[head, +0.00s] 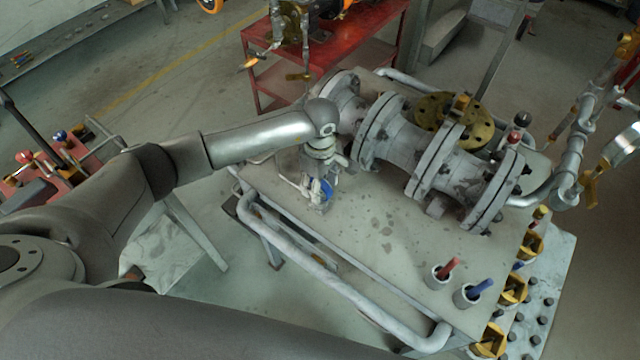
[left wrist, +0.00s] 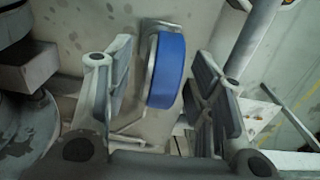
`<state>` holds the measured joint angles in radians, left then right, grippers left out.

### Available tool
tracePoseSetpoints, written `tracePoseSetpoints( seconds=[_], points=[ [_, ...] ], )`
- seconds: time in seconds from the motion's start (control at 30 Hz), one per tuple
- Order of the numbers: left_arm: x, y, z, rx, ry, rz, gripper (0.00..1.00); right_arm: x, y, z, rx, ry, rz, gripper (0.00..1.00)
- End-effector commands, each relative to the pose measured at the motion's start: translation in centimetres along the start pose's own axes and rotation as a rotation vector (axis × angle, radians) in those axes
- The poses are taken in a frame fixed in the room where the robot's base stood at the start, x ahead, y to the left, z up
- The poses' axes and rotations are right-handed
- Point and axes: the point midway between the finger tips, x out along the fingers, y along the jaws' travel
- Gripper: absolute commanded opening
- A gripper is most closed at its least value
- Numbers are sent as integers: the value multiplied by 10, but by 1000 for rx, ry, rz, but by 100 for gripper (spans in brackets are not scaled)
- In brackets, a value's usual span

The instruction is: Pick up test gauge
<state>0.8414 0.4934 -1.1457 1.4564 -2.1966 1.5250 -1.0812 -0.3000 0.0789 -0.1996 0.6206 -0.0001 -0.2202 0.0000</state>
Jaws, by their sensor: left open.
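A blue, thick-edged round thing (left wrist: 166,72), likely the test gauge seen edge-on, stands in a grey metal holder between the fingers of my left gripper (left wrist: 165,92). Space shows on both sides of it in the left wrist view, so the open fingers appear apart from it. In the head view my left gripper (head: 318,184) points down at the table's left edge, and a bit of the blue thing (head: 327,187) shows there. Its face is hidden. My right gripper is not in view.
The grey table (head: 385,250) carries a large flanged valve body (head: 420,145) close to the right of my left gripper. Cups with a red (head: 448,267) and a blue handle (head: 480,289) stand at the front. A rail (head: 340,285) runs along the table's near side.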

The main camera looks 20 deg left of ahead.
Motion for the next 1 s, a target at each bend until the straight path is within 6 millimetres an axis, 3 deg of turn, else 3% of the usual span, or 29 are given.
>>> tracePoseSetpoints(
  seconds=[0.13, 0.37, 0.77, 1.0],
  points=[
    [13, 0, 0, -2, 0, 0, 50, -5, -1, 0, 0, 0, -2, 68],
    [15, 1, 0, 0, 0, 2, 50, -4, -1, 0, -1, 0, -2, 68],
    [15, 1, 0, -1, 0, 2, 0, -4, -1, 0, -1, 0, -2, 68],
    [14, 2, 0, -1, 0, 3, 0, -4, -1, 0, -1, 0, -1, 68]
  ],
)
